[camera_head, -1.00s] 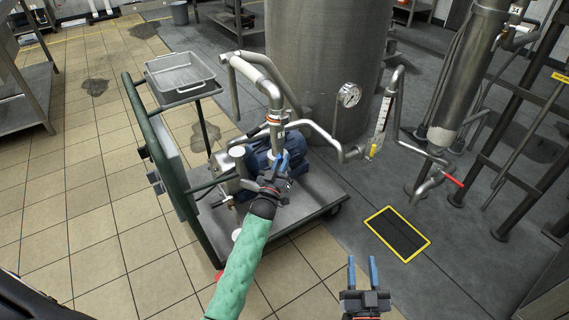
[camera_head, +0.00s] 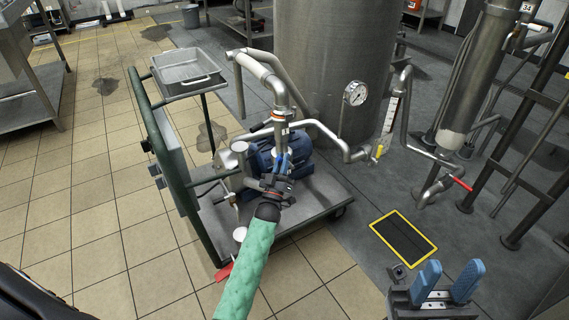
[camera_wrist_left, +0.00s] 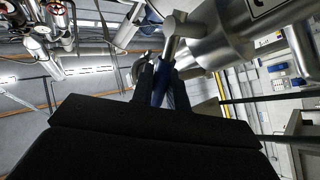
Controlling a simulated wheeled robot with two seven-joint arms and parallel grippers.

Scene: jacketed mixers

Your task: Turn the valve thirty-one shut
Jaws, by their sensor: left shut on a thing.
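My left gripper (camera_head: 282,164) reaches in over the cart at the pump and pipes. In the left wrist view its blue fingers (camera_wrist_left: 160,84) are shut on the end of a metal bar (camera_wrist_left: 172,40) that joins a larger pipe body. I take this bar for a valve handle; its number cannot be read. The upright pipe with red rings (camera_head: 281,117) rises just behind the gripper in the head view. A dark lever (camera_head: 262,126) sticks out left of it. My right gripper (camera_head: 449,281) is open and empty at the lower right.
The green-framed cart (camera_head: 165,150) carries a blue pump (camera_head: 262,155) and a metal tray (camera_head: 186,74). A steel tank (camera_head: 330,50) stands behind. A red handle (camera_head: 463,184) and a yellow one (camera_head: 379,151) are on pipes to the right. A yellow-edged floor grate (camera_head: 403,236) lies in front.

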